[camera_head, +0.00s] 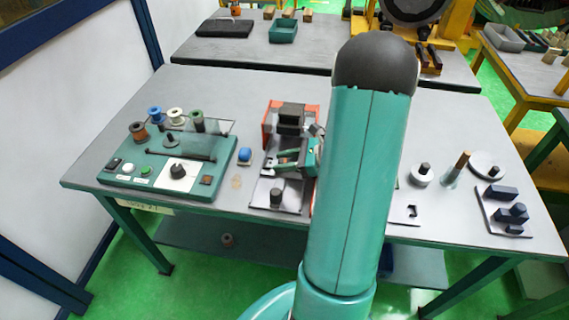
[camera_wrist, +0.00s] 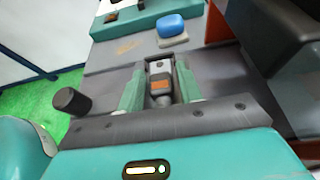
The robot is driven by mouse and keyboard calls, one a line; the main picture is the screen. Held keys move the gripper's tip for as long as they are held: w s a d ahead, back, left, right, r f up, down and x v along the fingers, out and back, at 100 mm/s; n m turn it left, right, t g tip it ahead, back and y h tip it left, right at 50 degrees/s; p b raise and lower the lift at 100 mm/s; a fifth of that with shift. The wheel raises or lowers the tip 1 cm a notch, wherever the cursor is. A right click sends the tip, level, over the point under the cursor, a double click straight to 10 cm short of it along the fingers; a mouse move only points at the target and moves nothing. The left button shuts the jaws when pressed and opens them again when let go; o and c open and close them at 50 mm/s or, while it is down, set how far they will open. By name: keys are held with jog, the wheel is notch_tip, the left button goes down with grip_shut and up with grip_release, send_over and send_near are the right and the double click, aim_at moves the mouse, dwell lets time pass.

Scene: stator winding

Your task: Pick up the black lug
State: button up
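A short black cylindrical lug (camera_head: 277,195) stands on a grey plate at the front middle of the table. It also shows in the wrist view (camera_wrist: 73,101), left of my fingers. Other small dark pieces are about, so I cannot be sure which one is the lug. My gripper (camera_head: 279,161) is above the table, just behind that cylinder in the head view. Its two teal fingers (camera_wrist: 158,62) are apart. A grey and dark part with an orange patch (camera_wrist: 161,86) shows between them; I cannot tell whether it belongs to my gripper. The cylinder is outside the fingers.
A red-orange and black fixture (camera_head: 291,116) stands behind my gripper. A blue dome (camera_head: 244,154) sits to its left, near a teal board (camera_head: 150,178) with several spools. A tray with dark blocks (camera_head: 503,192) lies at the right. My arm hides the table's middle.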

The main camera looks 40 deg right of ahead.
aim_at(285, 160)
jog(key=c, duration=0.6)
jog(key=shift+r, duration=0.2)
jog(key=shift+r, duration=0.25)
notch_tip(285, 160, up, 2)
jog(key=shift+r, duration=0.1)
jog(key=s+a+r, duration=0.5)
jog(key=a+r, duration=0.1)
jog(key=a, duration=0.1)
jog(key=s+a+r, duration=0.3)
jog(key=a+r, duration=0.1)
jog(key=shift+s, duration=0.3)
jog(key=shift+w, duration=0.1)
